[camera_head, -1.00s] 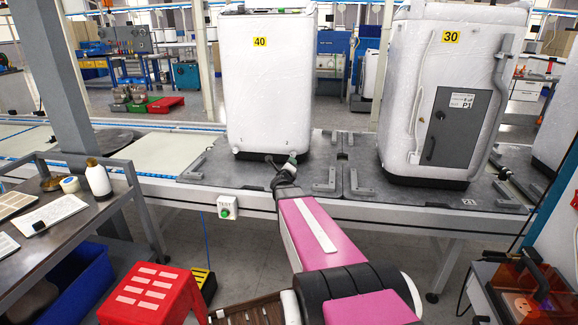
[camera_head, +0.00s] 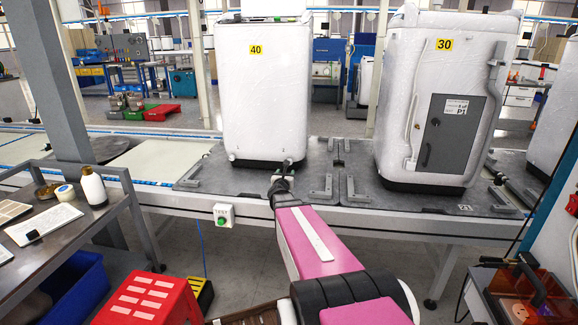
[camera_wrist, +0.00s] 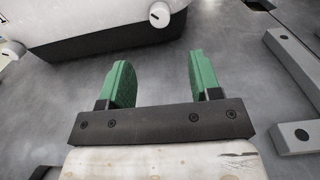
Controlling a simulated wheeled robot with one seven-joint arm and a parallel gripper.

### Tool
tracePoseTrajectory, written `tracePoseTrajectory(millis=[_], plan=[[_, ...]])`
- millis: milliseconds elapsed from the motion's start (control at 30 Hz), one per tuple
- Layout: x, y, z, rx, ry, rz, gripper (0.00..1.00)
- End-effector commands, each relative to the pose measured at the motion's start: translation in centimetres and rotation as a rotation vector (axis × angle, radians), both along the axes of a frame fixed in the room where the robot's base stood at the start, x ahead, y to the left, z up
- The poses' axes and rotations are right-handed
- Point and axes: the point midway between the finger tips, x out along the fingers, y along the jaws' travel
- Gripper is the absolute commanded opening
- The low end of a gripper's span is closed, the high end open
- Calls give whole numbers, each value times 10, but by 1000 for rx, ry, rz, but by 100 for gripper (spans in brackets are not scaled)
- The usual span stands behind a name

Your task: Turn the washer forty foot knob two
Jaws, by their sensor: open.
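The washer with the yellow 40 label (camera_head: 262,90) stands upright on a grey platform. Two white foot knobs show at its lower edge in the wrist view, a right one (camera_wrist: 159,14) and a left one (camera_wrist: 12,49). The left knob also shows in the head view (camera_head: 231,157). I cannot tell which is knob two. My gripper (camera_wrist: 157,62) is open, with green fingers apart and nothing between them. It is low in front of the washer's right front corner, and the right knob lies beyond the fingertips, apart from them. In the head view my gripper (camera_head: 282,176) hides part of the platform.
Washer 30 (camera_head: 445,95) stands to the right. Metal stop bars (camera_wrist: 297,134) lie on the platform around the washers. A cart (camera_head: 70,250) and a red stool (camera_head: 148,298) are at left.

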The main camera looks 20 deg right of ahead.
Motion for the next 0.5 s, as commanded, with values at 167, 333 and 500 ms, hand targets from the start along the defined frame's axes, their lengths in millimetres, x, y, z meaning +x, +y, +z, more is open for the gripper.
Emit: tracePoseTrajectory(millis=[167, 333, 500], plan=[[12, -6, 0, 0, -1, -1, 58], [33, -18, -1, 0, 0, -1, 58], [60, -33, -1, 0, 0, -1, 58]])
